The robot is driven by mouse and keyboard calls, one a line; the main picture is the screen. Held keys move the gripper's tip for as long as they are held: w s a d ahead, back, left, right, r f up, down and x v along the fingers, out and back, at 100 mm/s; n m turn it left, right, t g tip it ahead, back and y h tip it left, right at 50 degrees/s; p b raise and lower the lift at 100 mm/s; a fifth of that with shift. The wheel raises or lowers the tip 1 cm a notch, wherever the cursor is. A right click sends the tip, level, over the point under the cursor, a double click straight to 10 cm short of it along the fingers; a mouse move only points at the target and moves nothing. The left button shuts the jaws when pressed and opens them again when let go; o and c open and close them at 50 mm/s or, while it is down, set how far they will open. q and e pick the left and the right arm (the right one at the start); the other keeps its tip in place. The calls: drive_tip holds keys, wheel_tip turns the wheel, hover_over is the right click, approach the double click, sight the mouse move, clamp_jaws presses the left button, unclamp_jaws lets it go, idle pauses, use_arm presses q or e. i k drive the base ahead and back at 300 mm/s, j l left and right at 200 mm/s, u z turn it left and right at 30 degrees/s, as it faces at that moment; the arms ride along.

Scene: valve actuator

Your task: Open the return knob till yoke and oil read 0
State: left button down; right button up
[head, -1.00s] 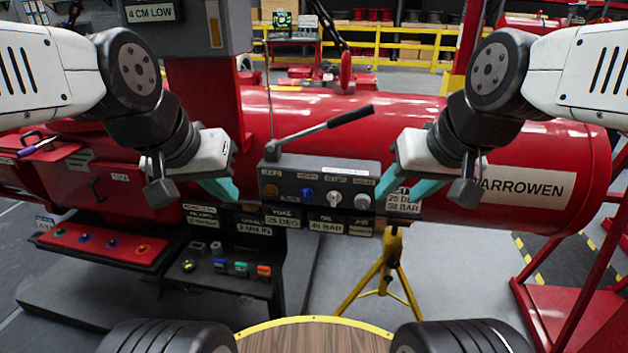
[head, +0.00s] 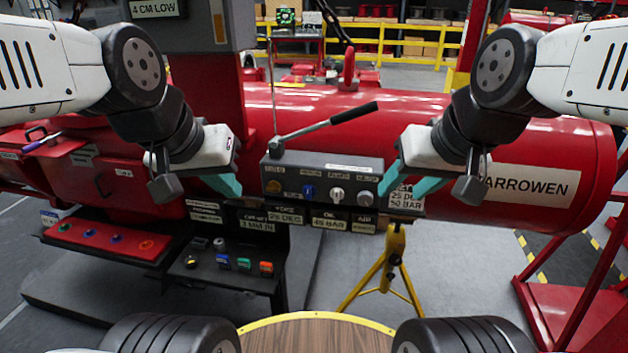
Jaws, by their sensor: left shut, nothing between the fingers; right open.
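The grey control box (head: 322,171) carries a row of knobs: yellow-orange (head: 273,187), blue (head: 308,191), white (head: 337,194) and grey (head: 364,197). Their labels are too small to read, so I cannot tell which is the return knob. Below, the yoke plate (head: 286,218) reads 25 DEG and the oil plate (head: 331,223) reads 45 BAR. My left gripper (head: 228,186) is shut and empty, left of the box. My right gripper (head: 406,187) is open at the box's right end; its left finger is close to the grey knob, contact unclear.
A lever with a black handle (head: 354,113) rises from the box top. A red cylinder (head: 420,120) lies behind. A yellow tripod stand (head: 386,270) stands below right. A dark shelf (head: 225,276) with small coloured parts and a red panel (head: 105,242) lie lower left.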

sight(309, 190)
drive_tip(key=k+j, duration=0.2)
drive_tip(key=k+j+u, duration=0.1)
drive_tip(key=j, duration=0.3)
drive_tip(key=k+j+u, duration=0.1)
drive_tip(key=k+j, duration=0.15)
drive_tip(key=j, duration=0.1)
